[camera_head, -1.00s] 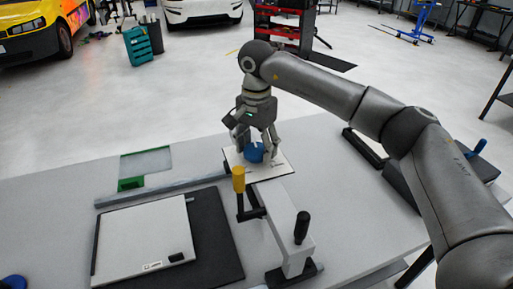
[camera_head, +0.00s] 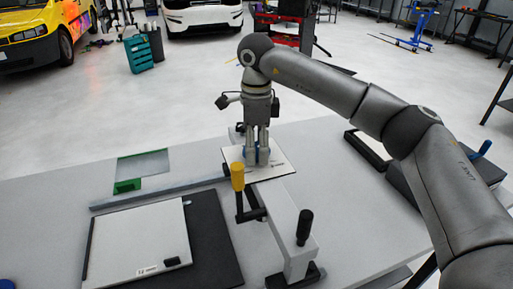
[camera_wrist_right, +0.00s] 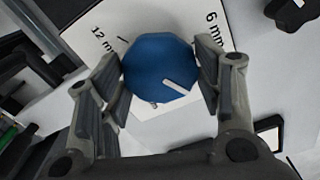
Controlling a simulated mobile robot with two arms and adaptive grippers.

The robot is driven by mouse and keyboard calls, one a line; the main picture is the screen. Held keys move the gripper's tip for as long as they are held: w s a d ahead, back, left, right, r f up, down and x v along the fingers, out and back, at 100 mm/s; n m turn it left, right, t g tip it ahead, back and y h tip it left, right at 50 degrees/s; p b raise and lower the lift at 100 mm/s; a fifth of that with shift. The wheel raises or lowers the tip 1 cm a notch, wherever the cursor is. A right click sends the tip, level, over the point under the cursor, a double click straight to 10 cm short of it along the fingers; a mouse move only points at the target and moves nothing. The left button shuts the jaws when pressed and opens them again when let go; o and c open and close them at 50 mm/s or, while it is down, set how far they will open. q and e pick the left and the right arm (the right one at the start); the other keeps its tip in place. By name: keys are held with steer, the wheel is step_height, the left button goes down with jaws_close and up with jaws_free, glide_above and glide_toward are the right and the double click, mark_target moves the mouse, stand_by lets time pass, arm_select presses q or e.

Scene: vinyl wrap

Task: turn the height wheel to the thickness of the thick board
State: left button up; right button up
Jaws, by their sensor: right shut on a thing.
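The blue height wheel (camera_wrist_right: 155,65) sits on a white scale plate (camera_wrist_right: 118,20) marked "12 mm" at upper left and "6 mm" at upper right in the right wrist view. A short white line on the wheel slants toward lower right; it points at neither label. My right gripper (camera_wrist_right: 160,85) is shut on the wheel, one finger on each side. In the head view my right gripper (camera_head: 262,160) points down and mostly hides the wheel. A pale board (camera_head: 135,235) with a small label lies at left; its thickness is hard to read. My left gripper is out of view.
A yellow-topped lever (camera_head: 237,176) and a black-handled clamp (camera_head: 304,226) stand in front of the wheel. A grey rail (camera_head: 150,193) and green-edged frame (camera_head: 142,167) lie at left. A black device (camera_head: 398,182) is at right.

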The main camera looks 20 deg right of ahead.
steer(key=m+b, duration=0.1)
steer(key=m, duration=0.3)
steer(key=shift+m, duration=0.4)
steer(key=m, duration=0.4)
steer(key=shift+b, duration=0.35)
steer(key=m, duration=0.5)
steer(key=shift+b, duration=0.4)
steer(key=m, duration=0.4)
steer(key=shift+m+b, duration=0.3)
steer(key=shift+b, duration=0.1)
steer(key=m, duration=0.4)
steer(key=shift+m+b, duration=0.3)
steer(key=shift+b, duration=0.1)
steer(key=m+b, duration=0.1)
steer(key=m, duration=0.3)
steer(key=shift+r+m, duration=0.1)
steer(key=shift+m, duration=0.2)
steer(key=m+b, duration=0.1)
steer(key=m, duration=0.3)
steer(key=shift+m+b, duration=0.4)
steer(key=shift+m, duration=1.7)
